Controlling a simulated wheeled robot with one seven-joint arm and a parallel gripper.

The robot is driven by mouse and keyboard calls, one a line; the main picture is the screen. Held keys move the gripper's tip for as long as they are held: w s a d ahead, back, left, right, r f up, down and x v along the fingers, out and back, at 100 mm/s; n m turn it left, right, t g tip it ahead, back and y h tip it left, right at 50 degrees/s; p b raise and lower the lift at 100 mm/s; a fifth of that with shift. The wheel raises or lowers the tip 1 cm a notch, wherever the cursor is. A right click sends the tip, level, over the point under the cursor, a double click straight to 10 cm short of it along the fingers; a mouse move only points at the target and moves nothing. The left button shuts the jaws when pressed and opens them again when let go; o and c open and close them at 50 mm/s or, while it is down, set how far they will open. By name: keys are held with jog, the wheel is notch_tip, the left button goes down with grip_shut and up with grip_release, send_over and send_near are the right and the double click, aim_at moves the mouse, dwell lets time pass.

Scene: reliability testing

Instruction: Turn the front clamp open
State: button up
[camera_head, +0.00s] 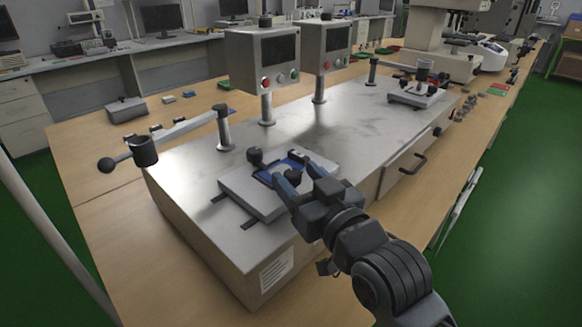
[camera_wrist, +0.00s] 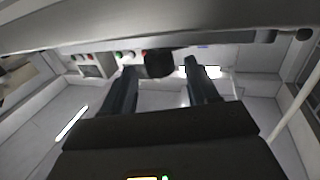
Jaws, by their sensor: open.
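The fixture (camera_head: 235,191) is a grey plate on the metal test bench, with a blue-edged recess on top. One black clamp knob (camera_head: 254,157) stands at its far left corner. My gripper (camera_head: 302,172) is over the right side of the fixture, its two dark fingers open and apart. A dark knob (camera_head: 293,177), seemingly the front clamp, shows between the fingers, partly hidden by them. In the wrist view a black knob (camera_wrist: 158,64) lies between the fingertips of my gripper (camera_wrist: 160,70). I cannot tell whether the fingers touch it.
The metal bench top (camera_head: 300,130) carries two control boxes (camera_head: 263,60) on posts. A lever arm with a black cylinder (camera_head: 144,151) reaches out at the left. A second fixture (camera_head: 417,96) stands at the far end. The bench top between the fixtures is clear.

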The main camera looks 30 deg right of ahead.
aim_at(288, 169)
jog(key=shift+w+a, duration=0.1)
jog(key=shift+w, duration=1.9)
jog(key=c, duration=0.9)
